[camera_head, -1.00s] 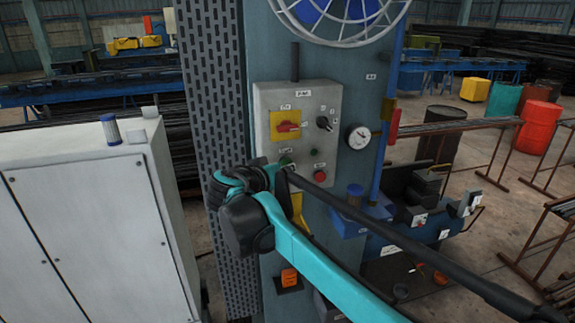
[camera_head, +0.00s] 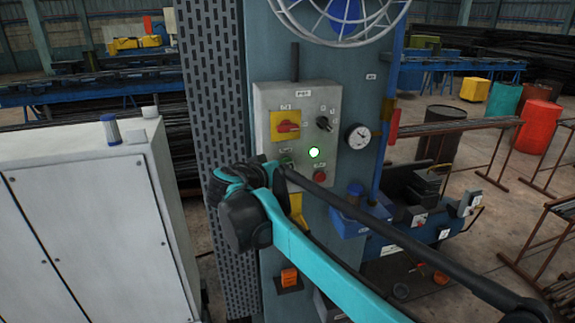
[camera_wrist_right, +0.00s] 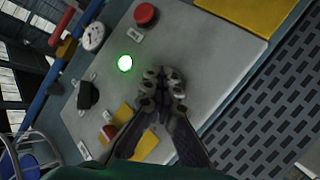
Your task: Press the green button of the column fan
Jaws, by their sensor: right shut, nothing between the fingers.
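The grey control box (camera_head: 265,100) is mounted on the blue column of the fan (camera_head: 345,25). The green button (camera_head: 286,161) is low on the box's left side, mostly hidden by my right gripper (camera_head: 276,168). In the right wrist view, my right gripper (camera_wrist_right: 163,82) is shut and empty, its fingertips at the panel face and covering the button's place. Contact itself cannot be made out. A round lamp (camera_head: 314,152) glows white-green beside it; the lamp also shows in the right wrist view (camera_wrist_right: 125,63). My left gripper is not in view.
Near the gripper are a red button (camera_head: 320,175), a red switch on a yellow plate (camera_head: 286,116) and a black knob (camera_head: 324,123). A gauge (camera_head: 358,136) is right of the box. A grey cabinet (camera_head: 85,210) stands at the left.

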